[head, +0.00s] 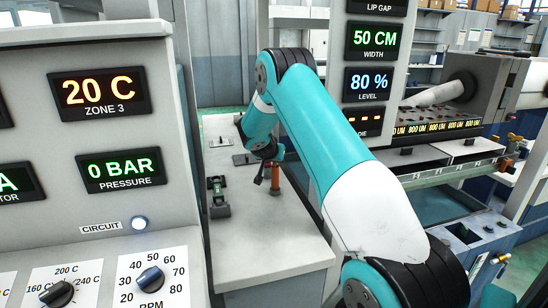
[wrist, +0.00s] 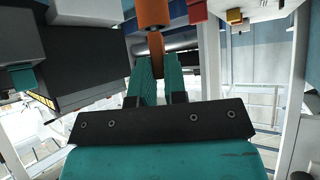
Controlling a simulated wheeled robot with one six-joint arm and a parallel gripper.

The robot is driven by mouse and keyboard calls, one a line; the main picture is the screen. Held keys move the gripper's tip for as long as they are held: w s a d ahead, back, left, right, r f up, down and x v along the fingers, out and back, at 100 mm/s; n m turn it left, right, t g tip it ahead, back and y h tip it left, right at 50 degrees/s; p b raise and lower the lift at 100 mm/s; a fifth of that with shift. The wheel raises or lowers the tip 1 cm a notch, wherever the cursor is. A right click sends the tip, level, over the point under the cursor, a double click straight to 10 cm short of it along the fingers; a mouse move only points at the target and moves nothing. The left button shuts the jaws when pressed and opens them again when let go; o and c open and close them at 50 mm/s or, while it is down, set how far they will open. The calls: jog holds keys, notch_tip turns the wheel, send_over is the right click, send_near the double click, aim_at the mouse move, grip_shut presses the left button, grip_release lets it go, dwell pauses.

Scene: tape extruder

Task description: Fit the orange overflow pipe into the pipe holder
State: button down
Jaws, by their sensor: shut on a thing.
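The orange overflow pipe (head: 275,178) shows upright in the head view, just right of my gripper (head: 262,178), over the grey bench top. In the wrist view a narrow orange length of the pipe (wrist: 155,48) runs between the teal fingers of my gripper (wrist: 158,75), with a wider orange piece (wrist: 152,13) at the top edge. My gripper is shut on the pipe. I cannot tell whether the pipe's lower end touches the bench. I cannot pick out the pipe holder for certain.
A dark green fixture (head: 218,197) stands on the grey bench (head: 255,245), left of the pipe. Flat dark plates (head: 221,142) lie behind it. A control panel (head: 95,130) closes off the left. A display column (head: 375,75) and extruder machinery (head: 480,90) stand to the right.

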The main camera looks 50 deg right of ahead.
jog(key=shift+f+b, duration=0.3)
jog(key=shift+f, duration=0.15)
jog(key=c, duration=1.1)
grip_release()
jog(key=b+v, duration=0.3)
jog(key=v, duration=1.4)
jog(key=shift+a, duration=0.2)
